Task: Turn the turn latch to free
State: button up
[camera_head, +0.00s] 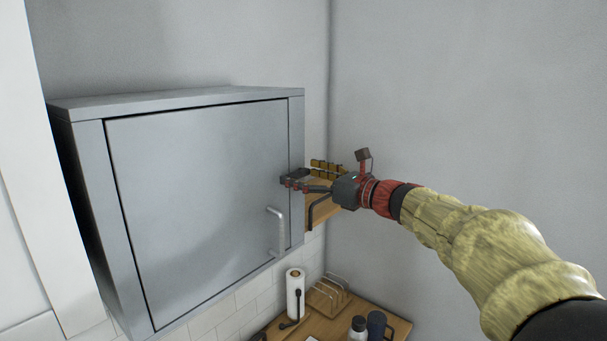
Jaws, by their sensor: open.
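A grey metal cabinet (297,130) hangs on the wall, its flat door (190,190) closed. A pale bar handle (281,230) is low on the door's right side. A small dark piece (292,175), which looks like the turn latch, sits at the door's right edge, above the handle. My gripper (307,178) reaches in from the right and is open, with its fingertips at this dark piece. The fingers partly cover it, so its angle and any contact are hard to tell.
Below the cabinet is a wooden counter (392,323) with a paper towel roll (295,293), a wire rack (330,295) and dark bottles (376,325). A wooden shelf (322,212) with a dark bracket is behind my gripper. Bare wall is at right.

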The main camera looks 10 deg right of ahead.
jog(key=c, duration=0.3)
jog(key=c, duration=0.8)
jog(key=shift+c, duration=0.3)
jog(key=shift+f+b, duration=0.15)
jog(key=shift+b, duration=0.35)
jog(key=n+b, duration=0.6)
jog(key=b, duration=0.1)
jog(key=f+n+b, duration=0.1)
jog(key=n+b, duration=0.5)
jog(key=b, duration=0.1)
jog(key=d+f+n+b, duration=0.1)
jog(key=n+b, duration=0.4)
jog(key=b, duration=0.3)
jog(key=shift+w+d+f+n, duration=0.1)
jog(key=shift+w+n, duration=0.3)
